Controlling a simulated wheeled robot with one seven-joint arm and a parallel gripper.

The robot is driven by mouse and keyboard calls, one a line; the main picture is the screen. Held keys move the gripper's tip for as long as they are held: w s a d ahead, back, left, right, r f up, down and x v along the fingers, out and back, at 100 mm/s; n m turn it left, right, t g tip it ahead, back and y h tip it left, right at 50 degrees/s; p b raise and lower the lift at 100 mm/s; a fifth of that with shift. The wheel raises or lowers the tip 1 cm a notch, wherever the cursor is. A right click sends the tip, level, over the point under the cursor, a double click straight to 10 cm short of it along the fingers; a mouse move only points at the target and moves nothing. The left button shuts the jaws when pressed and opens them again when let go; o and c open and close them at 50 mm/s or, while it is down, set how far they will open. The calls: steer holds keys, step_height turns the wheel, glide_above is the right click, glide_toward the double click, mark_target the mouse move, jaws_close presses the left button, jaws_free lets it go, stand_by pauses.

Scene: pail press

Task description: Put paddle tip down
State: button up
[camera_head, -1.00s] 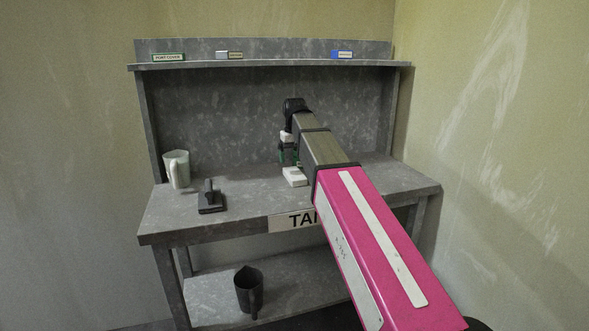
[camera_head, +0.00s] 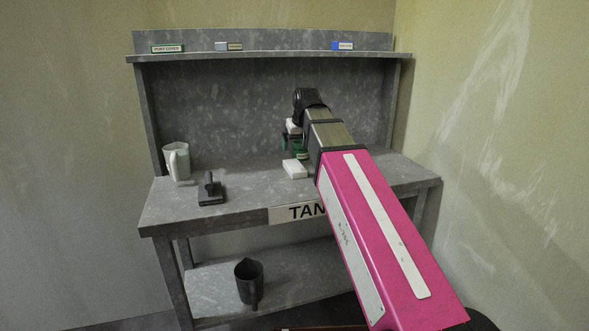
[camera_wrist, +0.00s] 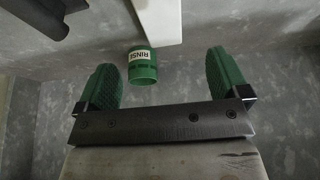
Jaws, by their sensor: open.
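I cannot pick out a paddle for certain. A dark flat block with an upright handle (camera_head: 211,190) sits on the left of the bench top. My gripper (camera_head: 292,143) is over the bench's back middle, partly hidden by my arm. In the wrist view its two green fingers (camera_wrist: 160,86) are wide apart and empty. A green cylinder labelled RINSE (camera_wrist: 142,66) shows between and beyond the fingertips, touching neither. A white bar-like piece (camera_wrist: 157,20) appears just beyond it. In the head view a white block (camera_head: 295,169) lies on the bench near my gripper.
The grey bench (camera_head: 240,206) has a labelled upper shelf (camera_head: 275,56) behind my gripper. A white pitcher (camera_head: 176,162) stands at the bench's left back. A dark pitcher (camera_head: 248,283) is on the lower shelf. A dark object (camera_wrist: 35,18) shows at the wrist view's top left.

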mark_target(295, 166)
steer(key=shift+x, duration=5.2)
steer(key=shift+s, duration=0.1)
steer(key=c, duration=1.2)
steer(key=shift+c, duration=0.2)
